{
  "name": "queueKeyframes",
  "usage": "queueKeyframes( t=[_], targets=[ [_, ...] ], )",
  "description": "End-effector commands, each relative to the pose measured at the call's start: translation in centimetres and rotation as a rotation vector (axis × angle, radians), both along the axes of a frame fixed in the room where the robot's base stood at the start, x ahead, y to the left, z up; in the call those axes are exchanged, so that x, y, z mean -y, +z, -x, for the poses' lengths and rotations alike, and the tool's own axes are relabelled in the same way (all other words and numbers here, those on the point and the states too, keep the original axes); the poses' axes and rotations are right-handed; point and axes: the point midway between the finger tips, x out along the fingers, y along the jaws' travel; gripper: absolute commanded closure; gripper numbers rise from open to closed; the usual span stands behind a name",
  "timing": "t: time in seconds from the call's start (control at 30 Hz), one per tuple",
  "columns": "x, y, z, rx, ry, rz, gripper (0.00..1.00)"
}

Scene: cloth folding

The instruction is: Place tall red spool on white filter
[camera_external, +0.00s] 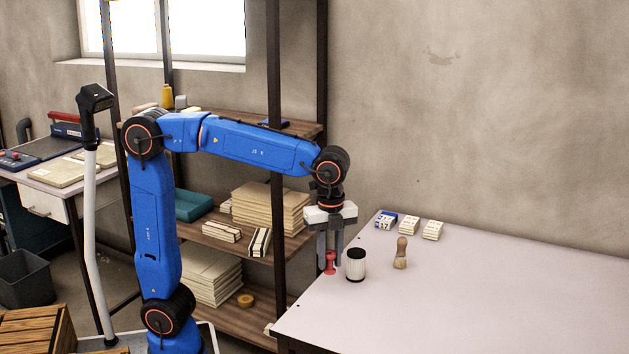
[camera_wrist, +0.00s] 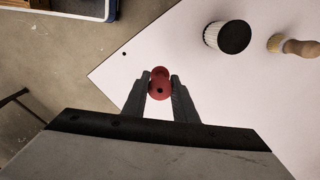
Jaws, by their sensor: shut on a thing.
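The tall red spool (camera_external: 330,262) is at the left part of the pale table, between the fingertips of my gripper (camera_external: 330,256). My gripper points down and is shut on the spool. In the wrist view the red spool (camera_wrist: 159,84) shows from above between the two grey fingers (camera_wrist: 159,95). I cannot tell whether its base touches the table. The white filter (camera_external: 356,264) is a ribbed cylinder with a black top, standing upright just right of the spool and apart from it. It also shows in the wrist view (camera_wrist: 227,37), at the upper right.
A wooden-handled brush (camera_external: 401,253) stands right of the filter. Several small boxes (camera_external: 409,227) lie at the table's back left. The table's (camera_external: 480,300) right side is clear. A shelf (camera_external: 225,230) with stacked items stands behind my arm.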

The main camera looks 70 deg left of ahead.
Motion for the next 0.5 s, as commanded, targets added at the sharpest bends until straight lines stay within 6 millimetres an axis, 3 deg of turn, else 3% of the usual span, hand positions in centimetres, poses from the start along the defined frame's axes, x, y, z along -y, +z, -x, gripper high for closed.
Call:
queueKeyframes(
  t=[0.17,0.5],
  targets=[
    [-1.4,2.6,-2.6,0.002,-0.038,0.001,0.96],
    [-6.7,8.3,-9.6,0.001,-0.181,0.002,0.96]
  ],
)
